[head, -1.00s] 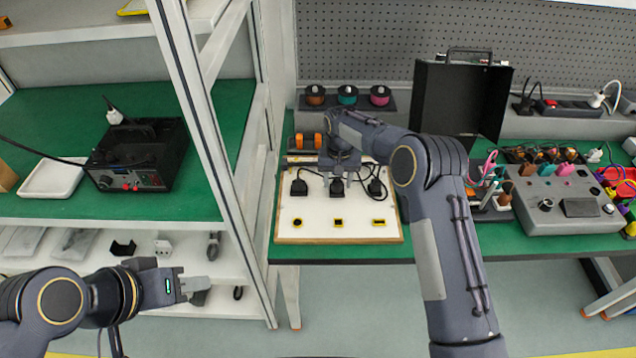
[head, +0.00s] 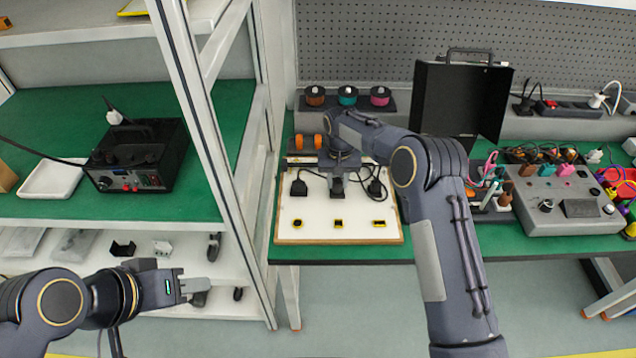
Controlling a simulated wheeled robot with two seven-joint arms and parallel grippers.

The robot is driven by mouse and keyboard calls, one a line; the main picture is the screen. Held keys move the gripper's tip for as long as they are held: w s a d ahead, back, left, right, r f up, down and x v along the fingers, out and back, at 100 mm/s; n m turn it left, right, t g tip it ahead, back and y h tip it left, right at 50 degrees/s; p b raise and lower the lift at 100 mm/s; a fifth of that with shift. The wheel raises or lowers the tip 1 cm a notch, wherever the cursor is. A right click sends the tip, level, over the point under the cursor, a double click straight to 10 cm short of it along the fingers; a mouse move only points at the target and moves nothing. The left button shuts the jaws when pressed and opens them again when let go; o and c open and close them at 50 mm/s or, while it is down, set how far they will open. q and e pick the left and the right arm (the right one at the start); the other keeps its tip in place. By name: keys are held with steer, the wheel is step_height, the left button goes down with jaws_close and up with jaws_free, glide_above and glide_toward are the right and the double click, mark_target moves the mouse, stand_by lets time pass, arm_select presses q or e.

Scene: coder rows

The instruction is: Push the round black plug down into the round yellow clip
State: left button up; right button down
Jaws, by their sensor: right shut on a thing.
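The round yellow clip (head: 297,222) is the left one of three clips along the front of a white board (head: 316,234). My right gripper (head: 337,194) is shut on a black plug at the middle of the board, behind the square clip; the gripper mostly hides this plug. One black plug (head: 299,187) lies left of the gripper and another (head: 375,188) lies right of it. The plugs are too small to tell which is round. My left gripper (head: 197,286) hangs in front of the left shelf, away from the board; its jaw opening is unclear.
A square yellow clip (head: 338,222) and an oblong yellow clip (head: 379,223) share the board's front row. Wire spools (head: 347,96) and an open black case (head: 458,98) stand behind. A grey device (head: 570,215) stands to the right.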

steer(key=shift+r, duration=0.4)
stand_by(0.3)
steer(key=shift+r+p, duration=0.75)
steer(key=shift+r, duration=0.35)
steer(key=shift+r+p, duration=0.4)
steer(key=shift+r, duration=0.15)
step_height(320, 180, up, 5)
steer(key=p, duration=0.2)
steer(key=shift+f+p, duration=0.15)
steer(key=shift+p, duration=0.25)
steer(key=s+a+b, duration=0.5)
steer(key=s+a, duration=0.6)
step_height(320, 180, down, 7)
steer(key=b, duration=0.3)
steer(key=shift+r, duration=0.2)
steer(key=shift+f+b, duration=0.5)
steer(key=shift+f, duration=0.15)
